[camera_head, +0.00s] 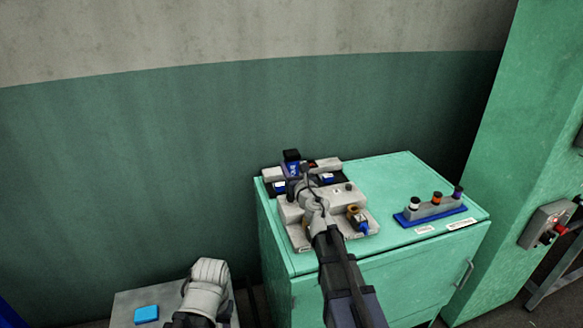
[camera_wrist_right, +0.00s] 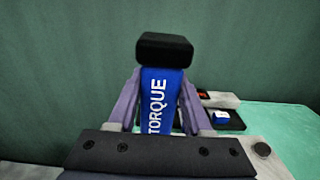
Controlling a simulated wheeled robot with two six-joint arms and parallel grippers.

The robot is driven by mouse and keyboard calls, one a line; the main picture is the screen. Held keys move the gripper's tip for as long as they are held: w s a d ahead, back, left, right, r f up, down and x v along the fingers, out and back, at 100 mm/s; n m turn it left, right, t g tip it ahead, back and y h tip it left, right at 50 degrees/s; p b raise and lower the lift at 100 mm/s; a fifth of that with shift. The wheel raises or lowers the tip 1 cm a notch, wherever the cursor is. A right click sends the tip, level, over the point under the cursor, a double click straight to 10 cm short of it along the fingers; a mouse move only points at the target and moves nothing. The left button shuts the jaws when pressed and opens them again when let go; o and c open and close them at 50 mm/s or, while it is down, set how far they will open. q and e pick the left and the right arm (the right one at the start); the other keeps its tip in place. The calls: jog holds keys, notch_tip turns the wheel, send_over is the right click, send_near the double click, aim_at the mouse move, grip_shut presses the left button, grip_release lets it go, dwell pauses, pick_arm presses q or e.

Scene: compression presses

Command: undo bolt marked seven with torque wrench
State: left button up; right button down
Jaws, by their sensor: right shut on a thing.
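The torque wrench (camera_head: 292,168) has a blue body and a black end. In the right wrist view the torque wrench (camera_wrist_right: 160,95) stands upright with white TORQUE lettering between my gripper's fingers. My right gripper (camera_wrist_right: 160,100) is shut on it; in the head view the right gripper (camera_head: 297,183) is over the back left of the cabinet top. A grey stepped block (camera_head: 345,190) lies beside and partly under my right arm. I cannot read a seven on any bolt. Of my left arm only a pale wrist part shows, bottom left; its fingers are hidden.
A blue and orange piece (camera_head: 358,220) sits near the block's front. A grey stand (camera_head: 135,300) with a blue block is at lower left. A wall rises behind.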

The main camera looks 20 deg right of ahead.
aim_at(291, 150)
jog(key=r+p, duration=0.2)
jog(key=w+r+p, duration=0.1)
jog(key=r+p, duration=0.1)
jog(key=r, duration=0.1)
jog(key=shift+w+p, duration=0.1)
jog(key=shift+p, duration=0.3)
jog(key=shift+f, duration=0.1)
jog(key=shift+f+b, duration=0.25)
jog(key=shift+b, duration=0.1)
jog(key=shift+f+b, duration=2.55)
jog(key=shift+b, duration=0.05)
jog(key=shift+f+b, duration=0.85)
jog(key=shift+f, duration=0.05)
jog(key=shift+r, duration=0.15)
dwell(0.7)
jog(key=shift+r+p, duration=0.4)
jog(key=shift+p, duration=0.15)
dwell(1.3)
